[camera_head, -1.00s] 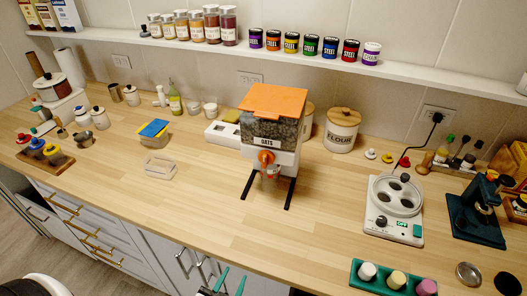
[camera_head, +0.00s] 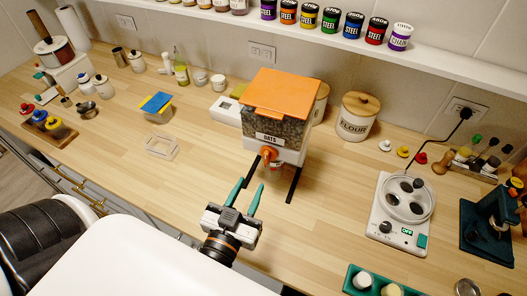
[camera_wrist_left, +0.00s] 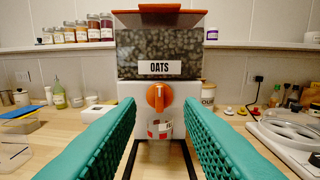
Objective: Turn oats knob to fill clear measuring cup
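The oats dispenser (camera_head: 270,125) has an orange lid, a see-through bin of oats and an OATS label. Its orange knob (camera_head: 268,154) is on the white front and faces me in the left wrist view (camera_wrist_left: 158,97). A clear measuring cup (camera_wrist_left: 160,129) with red markings is below the knob at the dispenser's stand; in the head view it is mostly hidden behind the knob. My left gripper (camera_head: 249,188) is open and empty, its teal fingers pointing at the dispenser, short of the knob. In the wrist view the fingers flank the knob without touching it. My right gripper is out of view.
A flour canister (camera_head: 357,117) stands right of the dispenser. A clear open container (camera_head: 162,147) sits left. The counter around the dispenser's front is mostly clear.

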